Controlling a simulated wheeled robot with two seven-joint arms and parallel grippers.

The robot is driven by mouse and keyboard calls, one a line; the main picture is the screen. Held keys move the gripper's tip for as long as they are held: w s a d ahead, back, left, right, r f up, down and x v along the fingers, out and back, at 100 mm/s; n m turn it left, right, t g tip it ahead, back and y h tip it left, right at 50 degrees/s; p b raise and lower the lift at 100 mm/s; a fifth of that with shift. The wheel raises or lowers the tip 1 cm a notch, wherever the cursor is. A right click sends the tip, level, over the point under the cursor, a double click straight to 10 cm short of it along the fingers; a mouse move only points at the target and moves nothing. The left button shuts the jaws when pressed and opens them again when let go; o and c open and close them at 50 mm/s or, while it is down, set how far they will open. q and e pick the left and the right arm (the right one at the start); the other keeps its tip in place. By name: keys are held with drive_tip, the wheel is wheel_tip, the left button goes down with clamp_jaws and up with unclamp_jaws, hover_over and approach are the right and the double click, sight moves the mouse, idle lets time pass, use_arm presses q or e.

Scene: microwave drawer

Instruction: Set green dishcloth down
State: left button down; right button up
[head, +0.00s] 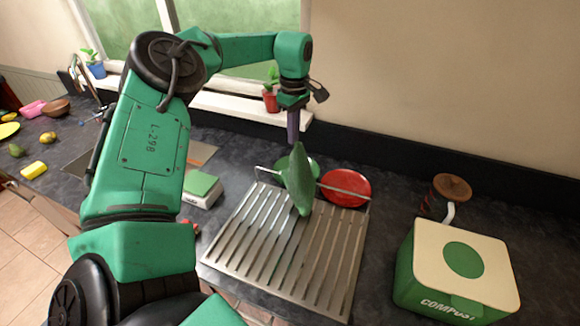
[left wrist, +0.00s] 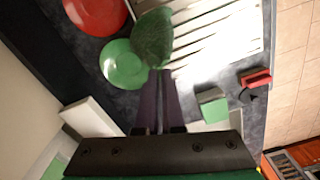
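The green dishcloth (head: 301,184) hangs down from my left gripper (head: 293,138) in the head view. Its lower tip is over the upper part of the metal drying rack (head: 262,262); I cannot tell whether it touches the slats. My left gripper is shut on the cloth's top end. In the left wrist view, the cloth (left wrist: 152,38) shows at the fingertips (left wrist: 160,75), between the green plate (left wrist: 122,65) and the rack (left wrist: 215,45). My right gripper is in neither view.
A red plate (head: 350,187) and the green plate (head: 290,165) are at the rack's back edge. A compost bin (head: 455,265) and a brown-topped jar (head: 449,190) stand to the right. A sponge box (head: 202,190) lies left of the rack. The rack's front slats are clear.

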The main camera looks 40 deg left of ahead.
use_arm(q)
drive_tip(key=s+d+f, duration=0.6)
drive_tip(key=s+f, duration=0.1)
drive_tip(key=s+d+f, duration=0.6)
drive_tip(key=s+f, duration=0.2)
drive_tip(key=s+d+f, duration=0.6)
drive_tip(key=s+f, duration=0.2)
drive_tip(key=shift+s, duration=0.2)
drive_tip(key=c, duration=0.6)
unclamp_jaws()
drive_tip(key=shift+a, duration=0.1)
